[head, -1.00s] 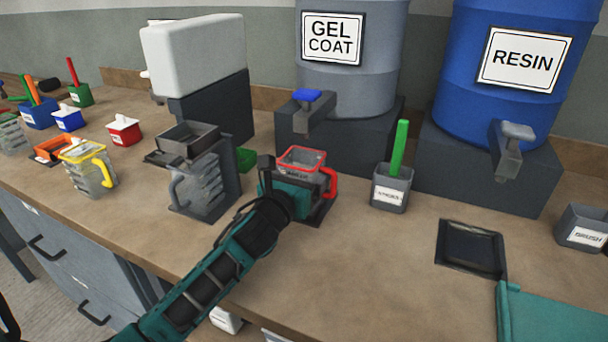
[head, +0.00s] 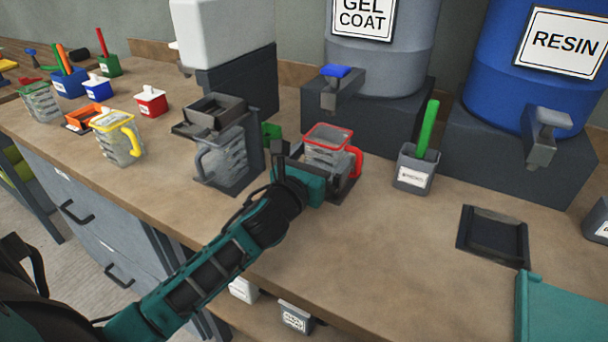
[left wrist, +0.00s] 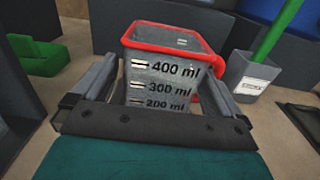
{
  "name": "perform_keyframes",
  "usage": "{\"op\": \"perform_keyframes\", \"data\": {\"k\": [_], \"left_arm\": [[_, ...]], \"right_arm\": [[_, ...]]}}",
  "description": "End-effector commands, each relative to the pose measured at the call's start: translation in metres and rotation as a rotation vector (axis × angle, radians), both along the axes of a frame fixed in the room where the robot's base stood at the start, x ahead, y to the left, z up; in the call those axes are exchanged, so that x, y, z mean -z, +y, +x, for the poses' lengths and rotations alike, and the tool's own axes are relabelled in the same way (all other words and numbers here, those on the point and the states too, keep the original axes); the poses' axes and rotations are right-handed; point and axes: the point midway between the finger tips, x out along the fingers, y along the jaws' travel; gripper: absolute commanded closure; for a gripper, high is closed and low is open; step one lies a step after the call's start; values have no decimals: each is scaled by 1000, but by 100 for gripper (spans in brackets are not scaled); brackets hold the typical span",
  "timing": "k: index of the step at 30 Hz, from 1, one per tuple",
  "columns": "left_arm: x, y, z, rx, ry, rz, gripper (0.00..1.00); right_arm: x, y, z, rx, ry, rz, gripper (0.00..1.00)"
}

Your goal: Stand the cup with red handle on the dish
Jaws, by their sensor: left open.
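The cup with red handle (head: 328,150) is clear with a red rim and stands upright on the bench. In the left wrist view the cup (left wrist: 165,70) shows its millilitre marks, with its red handle at the right. My left gripper (head: 316,172) is open, with one finger on each side of the cup; in the left wrist view gaps show beside the cup, and its lower part is hidden by the gripper. The dish (head: 493,237), dark, square and shallow, lies on the bench to the right, empty. My right gripper is not in view.
A grey pot (head: 416,172) with a green handle stands between cup and dish. A dark stand with a clear jug (head: 225,160) is left of the gripper. The gel coat and resin drums (head: 525,60) stand behind. Bench around the dish's front left is clear.

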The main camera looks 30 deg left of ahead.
Motion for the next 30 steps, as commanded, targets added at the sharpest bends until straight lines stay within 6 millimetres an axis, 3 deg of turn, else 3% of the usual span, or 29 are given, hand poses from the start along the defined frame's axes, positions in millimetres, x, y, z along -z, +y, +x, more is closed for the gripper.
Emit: {"op": "perform_keyframes", "data": {"k": [6, 12, 18, 30], "left_arm": [[1, -2, -45, 1, 3, 0, 0], [1, -4, -71, 0, 2, 0, 0], [0, -4, -82, 0, -1, -1, 0], [0, -4, -83, 0, -1, -1, 0]], "right_arm": [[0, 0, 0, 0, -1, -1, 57], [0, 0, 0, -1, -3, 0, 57], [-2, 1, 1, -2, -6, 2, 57], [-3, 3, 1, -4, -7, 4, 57]]}}
